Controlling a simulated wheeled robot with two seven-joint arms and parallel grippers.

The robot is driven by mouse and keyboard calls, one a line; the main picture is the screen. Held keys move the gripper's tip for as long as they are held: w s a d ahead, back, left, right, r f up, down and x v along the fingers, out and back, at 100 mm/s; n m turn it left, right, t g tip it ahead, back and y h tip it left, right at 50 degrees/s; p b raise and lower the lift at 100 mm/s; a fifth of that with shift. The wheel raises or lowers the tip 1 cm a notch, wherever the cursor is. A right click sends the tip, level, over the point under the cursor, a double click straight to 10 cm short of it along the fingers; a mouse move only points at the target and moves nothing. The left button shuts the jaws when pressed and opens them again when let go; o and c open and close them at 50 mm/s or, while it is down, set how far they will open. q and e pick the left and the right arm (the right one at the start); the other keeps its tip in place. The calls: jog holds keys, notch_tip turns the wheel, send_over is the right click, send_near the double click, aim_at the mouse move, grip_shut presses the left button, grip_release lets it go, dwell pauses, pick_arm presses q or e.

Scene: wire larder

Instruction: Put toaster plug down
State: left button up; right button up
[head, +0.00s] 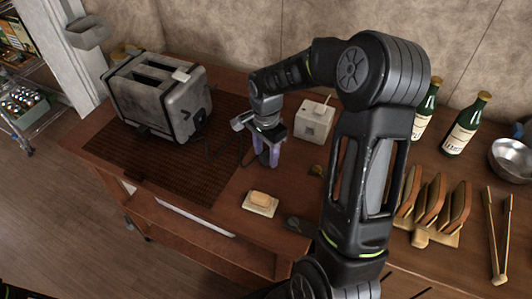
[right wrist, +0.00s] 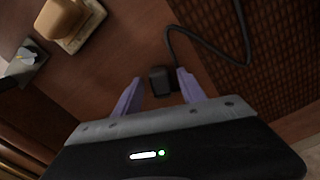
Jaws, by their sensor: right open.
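The black toaster plug (right wrist: 160,80) is between the fingertips of my right gripper (right wrist: 158,92) in the right wrist view, against the wooden counter. The jaws are open, with a gap at the left finger; I cannot tell whether the right finger touches the plug. Its dark cord (right wrist: 212,42) curves off over the ribbed mat. In the head view my right gripper (head: 266,158) points down at the counter beside the mat, and its fingers hide the plug. The grey toaster (head: 160,98) stands on the mat to the left. My left gripper is not in view.
A white socket box (head: 314,121) stands behind the gripper. A butter dish (head: 260,204) sits in front of it. The dark mat (head: 195,180) lies left. A toast rack (head: 432,210), wooden tongs (head: 494,240), bottles (head: 466,125) and a metal bowl (head: 512,158) are right.

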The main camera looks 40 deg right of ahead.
aim_at(266, 155)
notch_tip(266, 155, up, 12)
jog(key=shift+f+b, duration=0.2)
jog(key=shift+b, duration=0.25)
dwell(0.7)
